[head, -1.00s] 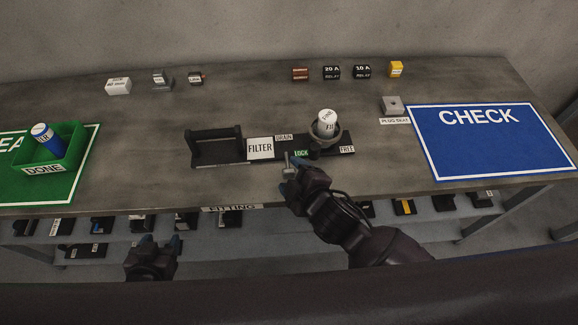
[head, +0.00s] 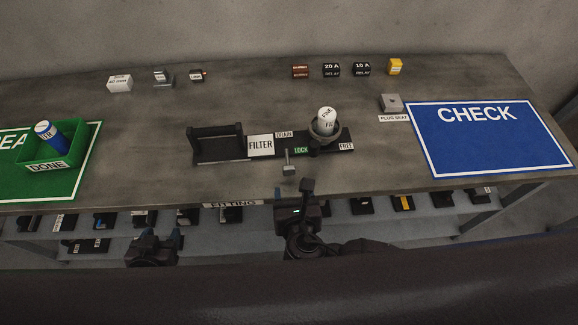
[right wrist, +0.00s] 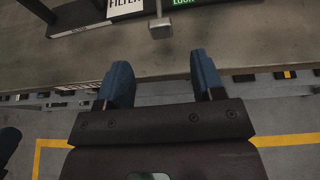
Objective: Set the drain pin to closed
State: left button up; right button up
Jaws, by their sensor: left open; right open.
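The drain pin (head: 289,164) is a small grey rod with a square end. It sticks out towards the front from the dark fitting fixture (head: 240,150), just left of the green LOCK label (head: 301,151) and below the DRAIN label (head: 284,134). Its square end (right wrist: 161,28) also shows in the right wrist view, ahead of the fingers. My right gripper (head: 292,193) is open and empty, apart from the pin, at the table's front edge; its blue fingers (right wrist: 157,80) show in the right wrist view. My left gripper (head: 155,241) is open, low in front of the table.
A white filter (head: 327,122) stands tilted in a dark cup at the fixture's right, near the FREE label (head: 346,146). A green DONE bin (head: 75,170) holds a blue-and-white cylinder. A blue CHECK mat (head: 480,150) lies right. Small parts line the back. A shelf runs below.

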aim_at(289, 170)
jog(key=b+x, duration=0.1)
jog(key=x, duration=0.9)
jog(key=shift+w+f, duration=0.15)
jog(key=shift+w, duration=0.1)
jog(key=shift+c, duration=0.4)
